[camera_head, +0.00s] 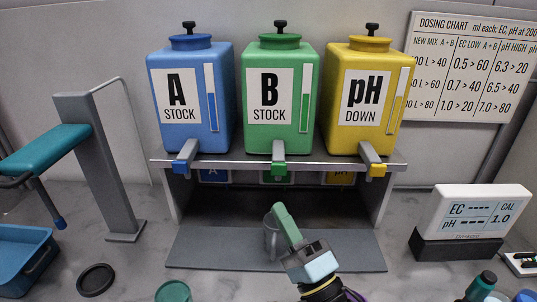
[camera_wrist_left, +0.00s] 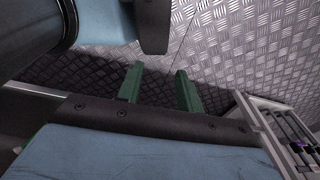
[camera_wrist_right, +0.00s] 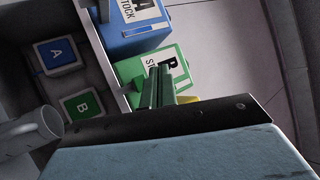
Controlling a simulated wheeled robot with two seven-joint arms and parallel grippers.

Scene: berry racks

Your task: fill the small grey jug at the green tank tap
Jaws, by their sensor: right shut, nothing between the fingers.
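The small grey jug (camera_head: 270,240) stands upright on the grey mat under the shelf, partly hidden by my right gripper. The green tank (camera_head: 278,75), labelled B STOCK, sits on the shelf with its tap (camera_head: 278,160) above and behind the jug. My right gripper (camera_head: 279,209) is shut and empty, its green fingers just right of the jug and below the tap. In the right wrist view, its closed fingers (camera_wrist_right: 160,84) overlap the green tank (camera_wrist_right: 178,72), and a grey jug (camera_wrist_right: 30,132) shows at left. My left gripper (camera_wrist_left: 158,85) is open and empty in its wrist view.
The blue tank (camera_head: 188,130) and yellow tank (camera_head: 370,135) flank the green one. A meter (camera_head: 480,208) stands at right. A grey stand with a teal arm (camera_head: 45,150), a blue tray (camera_head: 22,255) and a black disc (camera_head: 96,279) are at left.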

